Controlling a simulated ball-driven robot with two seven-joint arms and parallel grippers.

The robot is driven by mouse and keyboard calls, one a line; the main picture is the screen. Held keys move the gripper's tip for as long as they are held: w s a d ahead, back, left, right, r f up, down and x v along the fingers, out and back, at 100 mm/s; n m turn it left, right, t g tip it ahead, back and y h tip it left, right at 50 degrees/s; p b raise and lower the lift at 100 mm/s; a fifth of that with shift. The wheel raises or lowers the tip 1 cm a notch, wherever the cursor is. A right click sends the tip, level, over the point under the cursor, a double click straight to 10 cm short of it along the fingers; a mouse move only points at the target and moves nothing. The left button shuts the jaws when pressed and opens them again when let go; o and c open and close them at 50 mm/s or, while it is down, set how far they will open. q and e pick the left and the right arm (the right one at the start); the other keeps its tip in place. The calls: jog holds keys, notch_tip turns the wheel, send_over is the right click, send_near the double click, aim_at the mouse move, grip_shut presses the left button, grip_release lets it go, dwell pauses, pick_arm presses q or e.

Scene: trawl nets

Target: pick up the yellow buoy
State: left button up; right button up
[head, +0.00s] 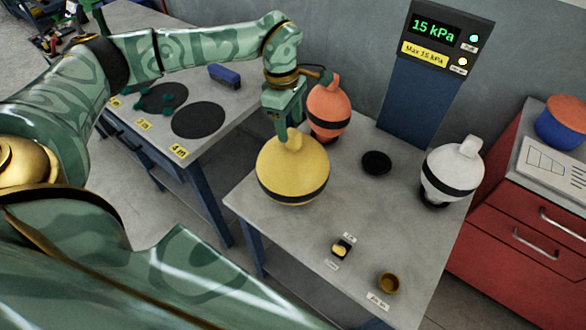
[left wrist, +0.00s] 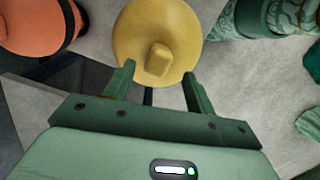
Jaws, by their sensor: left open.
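The yellow buoy (head: 292,174) has a dark band and stands near the left edge of the grey table, in the middle of the head view. In the left wrist view the yellow buoy (left wrist: 160,30) shows from above, with its knob between my fingers. My left gripper (head: 284,122) is over the top of the buoy, pointing down. In the left wrist view the left gripper (left wrist: 157,80) is open, one finger on each side of the knob. Whether a finger touches it I cannot tell. My right gripper is not visible.
An orange buoy (head: 329,108) stands close behind the yellow one. A white buoy (head: 455,168) stands at the table's right. A black disc (head: 376,162) lies between them. A small brass cup (head: 389,283) sits at the front. A pressure display (head: 436,38) rises behind the table.

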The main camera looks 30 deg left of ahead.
aim_at(291, 133)
pick_arm(q)
jog(key=f, duration=0.4)
jog(key=shift+w+d+f, duration=0.2)
jog(key=shift+d+f, duration=0.1)
jog(key=shift+d, duration=0.05)
grip_shut()
jog(key=shift+s, duration=0.1)
jog(key=shift+s+f, duration=0.1)
dwell(0.8)
